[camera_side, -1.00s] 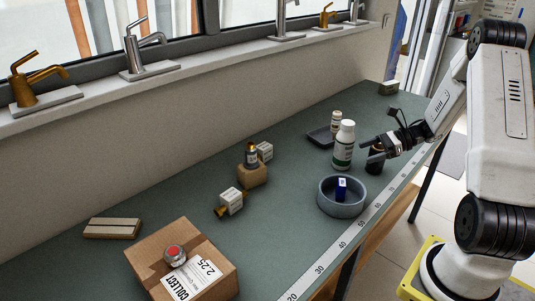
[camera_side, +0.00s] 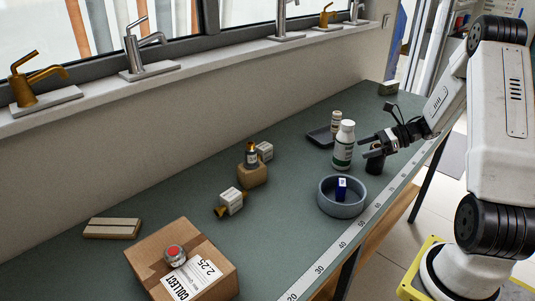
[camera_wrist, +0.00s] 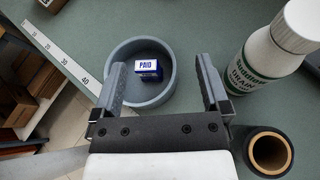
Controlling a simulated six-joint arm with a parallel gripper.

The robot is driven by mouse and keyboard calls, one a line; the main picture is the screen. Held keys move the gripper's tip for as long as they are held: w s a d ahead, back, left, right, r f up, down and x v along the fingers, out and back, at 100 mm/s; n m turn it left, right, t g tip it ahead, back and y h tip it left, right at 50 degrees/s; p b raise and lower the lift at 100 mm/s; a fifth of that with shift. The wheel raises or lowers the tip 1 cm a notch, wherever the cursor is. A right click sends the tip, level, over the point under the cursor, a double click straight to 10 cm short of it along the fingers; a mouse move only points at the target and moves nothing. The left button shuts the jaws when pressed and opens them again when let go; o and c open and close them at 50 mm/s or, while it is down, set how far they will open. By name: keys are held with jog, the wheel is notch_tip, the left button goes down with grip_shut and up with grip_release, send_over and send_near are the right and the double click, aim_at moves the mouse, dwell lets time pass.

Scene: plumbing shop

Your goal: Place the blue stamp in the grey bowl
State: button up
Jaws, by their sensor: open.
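The blue stamp (camera_side: 341,188), with a white "PAID" label, is inside the grey bowl (camera_side: 327,205) near the front right edge of the bench. In the wrist view the stamp (camera_wrist: 147,68) rests within the walls of the bowl (camera_wrist: 168,92), toward its middle. My gripper (camera_side: 366,148) is open and empty, above the bench behind the bowl and beside the white bottle. In the wrist view the fingers of my gripper (camera_wrist: 162,88) are wide apart, with nothing between them.
A white bottle (camera_side: 344,146) with a green label stands behind the bowl. A dark roll (camera_side: 374,165) stands under my gripper. A black tray (camera_side: 320,137) lies behind the bottle. A measuring strip (camera_side: 345,242) runs along the bench edge. A cardboard box (camera_side: 205,257) sits at the front left.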

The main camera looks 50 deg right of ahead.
jog(key=w+a+r+m+h, duration=0.2)
jog(key=w+a+m+h, duration=0.25)
jog(key=m, duration=0.65)
jog(key=w+a+r+m+h, duration=0.2)
jog(key=w+a+m+h, duration=0.3)
jog(key=m, duration=0.5)
jog(key=s+a+f+m+g, duration=0.1)
jog(key=s+a+m+g, duration=0.2)
jog(key=s+a+m, duration=0.4)
jog(key=s+a+f+m+g, duration=0.2)
jog(key=s+a+m+g, duration=0.2)
jog(key=m, duration=1.1)
jog(key=s+a, duration=0.3)
jog(key=a, duration=0.3)
jog(key=shift+f+m+y, duration=0.15)
jog(key=shift+m+y, duration=0.15)
jog(key=shift+y, duration=0.05)
